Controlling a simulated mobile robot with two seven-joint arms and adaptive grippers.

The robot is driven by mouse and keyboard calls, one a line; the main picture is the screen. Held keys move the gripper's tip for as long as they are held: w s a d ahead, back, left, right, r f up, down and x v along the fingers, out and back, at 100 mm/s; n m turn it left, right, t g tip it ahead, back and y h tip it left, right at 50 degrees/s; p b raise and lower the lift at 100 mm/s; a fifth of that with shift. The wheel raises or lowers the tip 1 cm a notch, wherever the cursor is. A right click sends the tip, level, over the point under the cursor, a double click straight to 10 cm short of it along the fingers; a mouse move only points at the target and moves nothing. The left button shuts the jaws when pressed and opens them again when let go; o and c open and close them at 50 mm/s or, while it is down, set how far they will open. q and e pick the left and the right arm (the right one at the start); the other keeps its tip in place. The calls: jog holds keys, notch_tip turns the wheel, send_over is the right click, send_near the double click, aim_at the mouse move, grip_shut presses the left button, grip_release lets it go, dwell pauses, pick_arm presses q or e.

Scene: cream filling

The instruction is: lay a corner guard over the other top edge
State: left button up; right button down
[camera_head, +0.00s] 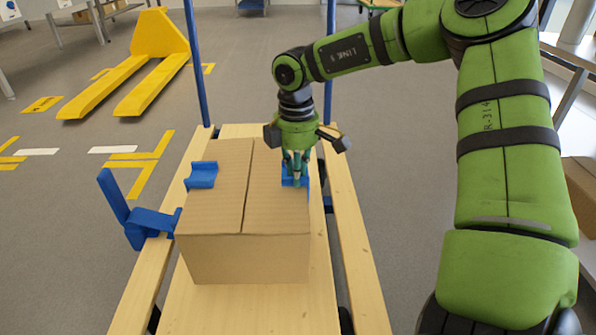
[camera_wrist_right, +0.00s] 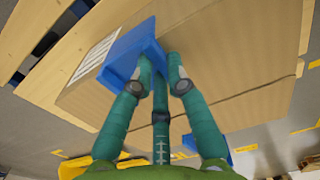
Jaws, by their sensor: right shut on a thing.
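A closed cardboard box (camera_head: 222,195) stands on a wooden slatted surface (camera_head: 170,310). A blue corner guard (camera_head: 201,175) lies over its left top edge. My right gripper (camera_head: 295,172) points down at the right top edge, shut on a second blue corner guard (camera_head: 287,181). In the right wrist view, the fingers (camera_wrist_right: 158,75) hold this guard (camera_wrist_right: 128,48) at the box edge, by a white label. The fingers partly hide the guard, and I cannot tell if it rests fully on the box. My left gripper is not in view.
Blue uprights (camera_head: 195,65) stand behind the box. A blue bracket (camera_head: 150,222) is on the left slat. A yellow pallet-jack-like thing (camera_head: 150,65) stands on the grey floor at the back left. Another cardboard box (camera_head: 582,195) is at the right edge.

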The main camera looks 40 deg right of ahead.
jog(key=c, duration=1.1)
grip_release()
jog(key=shift+c, duration=0.2)
notch_tip(320, 180, up, 12)
